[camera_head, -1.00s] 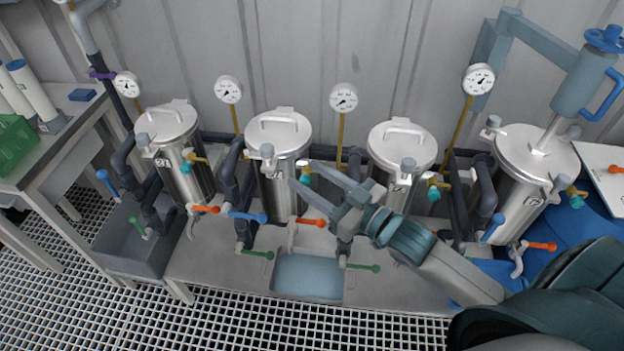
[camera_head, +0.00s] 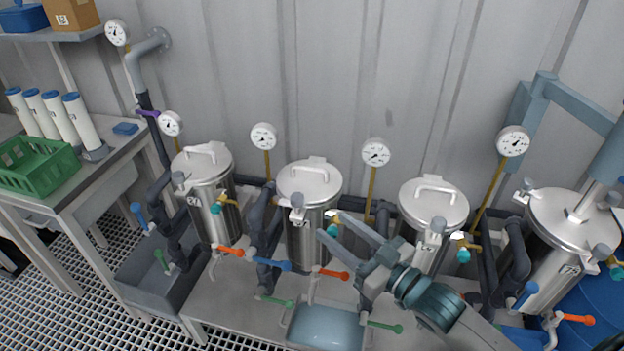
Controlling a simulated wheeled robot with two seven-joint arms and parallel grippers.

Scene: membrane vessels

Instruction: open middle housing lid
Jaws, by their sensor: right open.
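My right gripper (camera_head: 322,222) is open and empty. Its fingers point left and overlap the lower right side of the left-of-centre housing (camera_head: 305,235) in the picture. Contact cannot be told. My right arm hides part of the right-of-centre housing's body. My left gripper is out of view.
Dial gauges (camera_head: 376,153) on brass stems rise behind the housings. Coloured valve handles (camera_head: 330,273) and dark pipes crowd their fronts. A bench with a green crate (camera_head: 38,167) and white cartridges (camera_head: 87,120) stands left. A blue-grey lifting arm (camera_head: 560,98) stands over the far-right housing.

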